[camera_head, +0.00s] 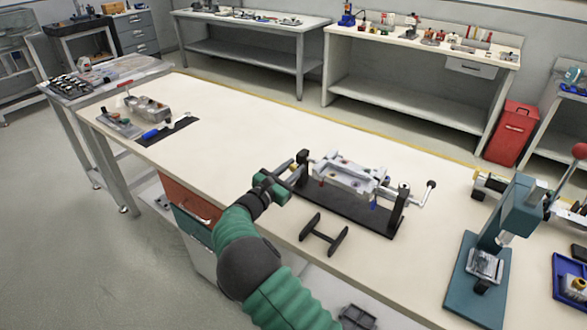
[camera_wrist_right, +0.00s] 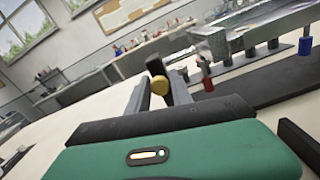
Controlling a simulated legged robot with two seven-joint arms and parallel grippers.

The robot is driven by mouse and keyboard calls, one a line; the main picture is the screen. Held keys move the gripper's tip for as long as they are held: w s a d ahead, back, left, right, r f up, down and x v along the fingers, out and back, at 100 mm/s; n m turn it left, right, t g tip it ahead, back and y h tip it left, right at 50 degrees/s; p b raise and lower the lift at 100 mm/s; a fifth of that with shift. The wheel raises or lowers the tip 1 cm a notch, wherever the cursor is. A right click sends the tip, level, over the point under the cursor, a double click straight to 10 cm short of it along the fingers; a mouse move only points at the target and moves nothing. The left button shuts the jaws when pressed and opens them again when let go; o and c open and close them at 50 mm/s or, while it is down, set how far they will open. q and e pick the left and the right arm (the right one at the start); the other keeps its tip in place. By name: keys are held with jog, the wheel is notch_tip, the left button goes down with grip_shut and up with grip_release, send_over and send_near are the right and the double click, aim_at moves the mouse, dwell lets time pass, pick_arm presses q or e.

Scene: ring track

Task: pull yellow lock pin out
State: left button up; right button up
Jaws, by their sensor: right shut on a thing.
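The fixture (camera_head: 345,172) is a grey metal block on a black base plate (camera_head: 348,208), held between black end posts on the table. My right gripper (camera_head: 293,171) is at the fixture's left end, beside the near left post. In the right wrist view the round yellow end of the lock pin (camera_wrist_right: 159,86) sits between the two grey fingers of my right gripper (camera_wrist_right: 156,92), which is shut on it. A black post stands right behind the yellow end. I cannot tell how deep the pin sits. In the head view the pin is hidden. My left gripper is not in view.
A red pin (camera_head: 321,182) and a blue pin (camera_head: 374,205) stand on the fixture. A crank handle (camera_head: 427,192) sticks out at its right. A black H-shaped piece (camera_head: 323,236) lies in front. A teal press (camera_head: 488,245) stands at right. The table's left middle is clear.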

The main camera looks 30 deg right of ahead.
grip_shut()
jog(key=shift+a, duration=0.1)
dwell(0.8)
jog(key=o, duration=0.8)
grip_release()
jog(key=shift+f, duration=0.1)
